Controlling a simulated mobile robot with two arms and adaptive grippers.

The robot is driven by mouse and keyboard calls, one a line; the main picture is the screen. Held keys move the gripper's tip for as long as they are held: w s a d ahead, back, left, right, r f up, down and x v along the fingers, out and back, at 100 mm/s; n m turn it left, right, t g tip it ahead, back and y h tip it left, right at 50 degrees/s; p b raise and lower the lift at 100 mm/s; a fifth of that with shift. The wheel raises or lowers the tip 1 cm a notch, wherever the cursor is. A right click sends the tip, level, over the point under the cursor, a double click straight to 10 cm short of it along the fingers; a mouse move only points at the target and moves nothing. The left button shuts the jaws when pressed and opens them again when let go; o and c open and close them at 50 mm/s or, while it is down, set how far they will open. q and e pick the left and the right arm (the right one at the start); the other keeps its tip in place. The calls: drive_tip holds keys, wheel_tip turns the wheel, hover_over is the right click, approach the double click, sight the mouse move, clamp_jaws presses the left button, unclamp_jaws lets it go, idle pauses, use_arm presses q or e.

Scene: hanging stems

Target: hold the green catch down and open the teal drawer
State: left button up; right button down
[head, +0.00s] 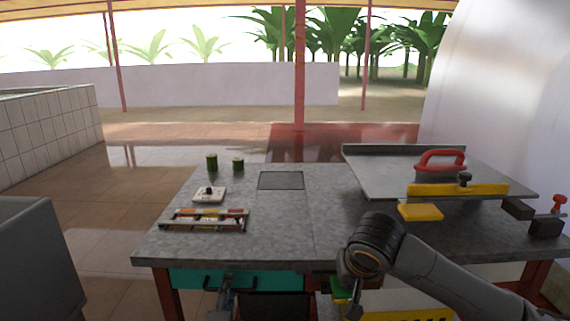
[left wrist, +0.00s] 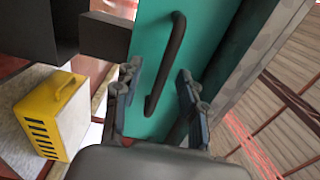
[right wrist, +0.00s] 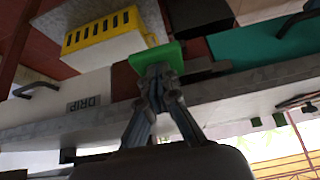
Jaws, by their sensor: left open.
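The teal drawer (head: 285,281) is under the grey worktop's front edge and looks shut. It also shows in the left wrist view (left wrist: 151,55), with its black bar handle (left wrist: 170,62). My left gripper (left wrist: 157,78) is open, with one finger on each side of the handle; contact is not clear. It shows small in the head view (head: 224,296). The green catch (right wrist: 160,57) is right of the drawer in the head view (head: 339,295), partly behind my right gripper. My right gripper (right wrist: 158,74) has its fingertips together at the catch, seemingly touching it; nothing shows between them.
A yellow slotted box (right wrist: 104,31) is near the catch, below the worktop. On the worktop (head: 290,215) stand a small rack (head: 205,221), a white switch plate (head: 209,195), and a raised plate with a red handle (head: 440,160). The worktop's middle is mostly clear.

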use_arm(q)
drive_tip(key=shift+c, duration=0.4)
use_arm(e)
drive_tip(key=shift+f, duration=1.4)
use_arm(q)
clamp_jaws()
